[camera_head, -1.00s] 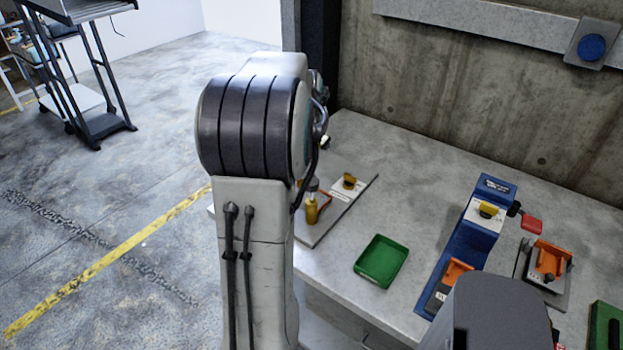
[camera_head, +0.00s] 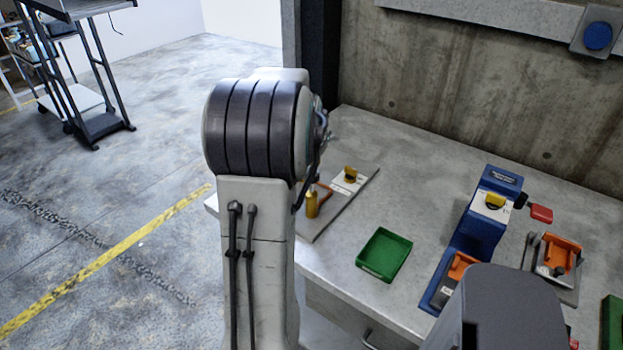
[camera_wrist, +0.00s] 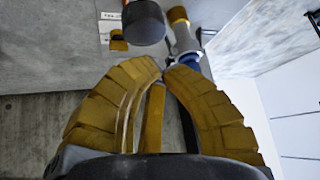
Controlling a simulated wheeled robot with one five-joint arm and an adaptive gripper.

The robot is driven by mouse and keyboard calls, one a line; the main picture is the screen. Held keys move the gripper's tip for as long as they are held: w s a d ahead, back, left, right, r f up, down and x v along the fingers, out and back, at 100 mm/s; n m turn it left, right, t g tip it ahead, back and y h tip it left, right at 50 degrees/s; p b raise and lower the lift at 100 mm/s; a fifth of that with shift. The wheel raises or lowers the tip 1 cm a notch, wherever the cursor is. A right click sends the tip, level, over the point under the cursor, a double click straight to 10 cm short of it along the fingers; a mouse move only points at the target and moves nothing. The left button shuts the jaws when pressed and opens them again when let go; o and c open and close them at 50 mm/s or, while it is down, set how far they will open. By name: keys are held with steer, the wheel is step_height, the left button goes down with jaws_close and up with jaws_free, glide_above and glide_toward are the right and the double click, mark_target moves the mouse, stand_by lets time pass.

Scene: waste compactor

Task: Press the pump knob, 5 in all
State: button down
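In the wrist view, a dark round knob (camera_wrist: 144,22) shows beyond my fingertips, near the top. It looks like the pump knob, but I cannot be sure. A brass and steel cylinder (camera_wrist: 183,32) is just right of it. My gripper (camera_wrist: 165,67) has its yellow fingers curved in, with the tips close together and nothing visibly held. The tips appear apart from the knob. In the head view, a brass cylinder (camera_head: 312,204) stands on a grey plate (camera_head: 333,215) with a yellow switch (camera_head: 351,174). My arm hides the gripper there.
A green tray (camera_head: 385,255) lies on the grey bench (camera_head: 430,170). A blue station (camera_head: 475,235) with a red lever (camera_head: 541,214) stands to its right. An orange fixture (camera_head: 560,255) is farther right. A concrete wall (camera_head: 460,85) rises behind the bench.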

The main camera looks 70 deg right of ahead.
steer(key=shift+f+b, duration=0.4)
steer(key=shift+f, duration=0.1)
steer(key=shift+a+f+b, duration=0.1)
steer(key=shift+f+b, duration=2.4)
steer(key=shift+f, duration=0.1)
stand_by(3.5)
steer(key=shift+r, duration=0.2)
steer(key=shift+r+p, duration=1.8)
steer(key=shift+r, duration=0.55)
